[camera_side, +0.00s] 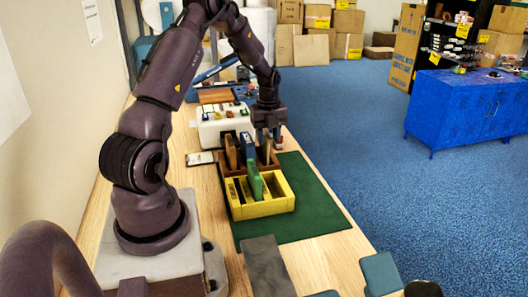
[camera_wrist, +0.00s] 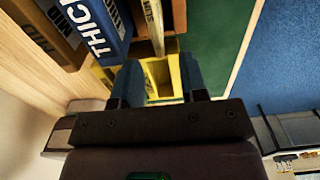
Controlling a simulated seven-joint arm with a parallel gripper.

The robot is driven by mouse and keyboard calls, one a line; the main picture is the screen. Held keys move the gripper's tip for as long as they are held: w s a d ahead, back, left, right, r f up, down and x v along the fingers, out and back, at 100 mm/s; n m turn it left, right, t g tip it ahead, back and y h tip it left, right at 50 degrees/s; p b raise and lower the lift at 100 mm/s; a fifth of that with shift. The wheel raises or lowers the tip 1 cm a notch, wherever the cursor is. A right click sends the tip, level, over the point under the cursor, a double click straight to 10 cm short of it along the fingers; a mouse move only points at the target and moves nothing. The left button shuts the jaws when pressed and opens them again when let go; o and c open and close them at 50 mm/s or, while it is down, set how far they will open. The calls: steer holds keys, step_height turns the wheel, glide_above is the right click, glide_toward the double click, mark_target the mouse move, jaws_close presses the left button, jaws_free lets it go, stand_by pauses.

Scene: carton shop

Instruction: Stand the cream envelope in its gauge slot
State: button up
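The cream envelope (camera_wrist: 153,22), a thin upright edge with partly readable dark lettering, shows at the top of the wrist view. In the side view a narrow tan edge (camera_side: 266,151) under my gripper seems to be it, mostly hidden. It stands in the brown rack (camera_side: 222,166). My gripper (camera_side: 267,138) is above the rack's right end. In the wrist view its two fingers (camera_wrist: 160,82) are apart, with a clear gap and nothing held. The yellow gauge (camera_side: 262,208) has several slots and stands in front of the rack; it also shows between the fingers (camera_wrist: 160,78).
A green envelope (camera_side: 254,181) stands tilted in the gauge. A blue envelope marked THICK (camera_wrist: 103,32) and a brown one (camera_wrist: 50,28) stand in the rack beside the cream one. The green mat (camera_side: 318,205) is clear to the right. A grey slab (camera_side: 267,268) lies nearer the camera.

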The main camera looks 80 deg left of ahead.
mark_target(268, 154)
step_height(268, 154, down, 7)
steer(key=shift+r, duration=0.2)
stand_by(0.3)
jaws_close()
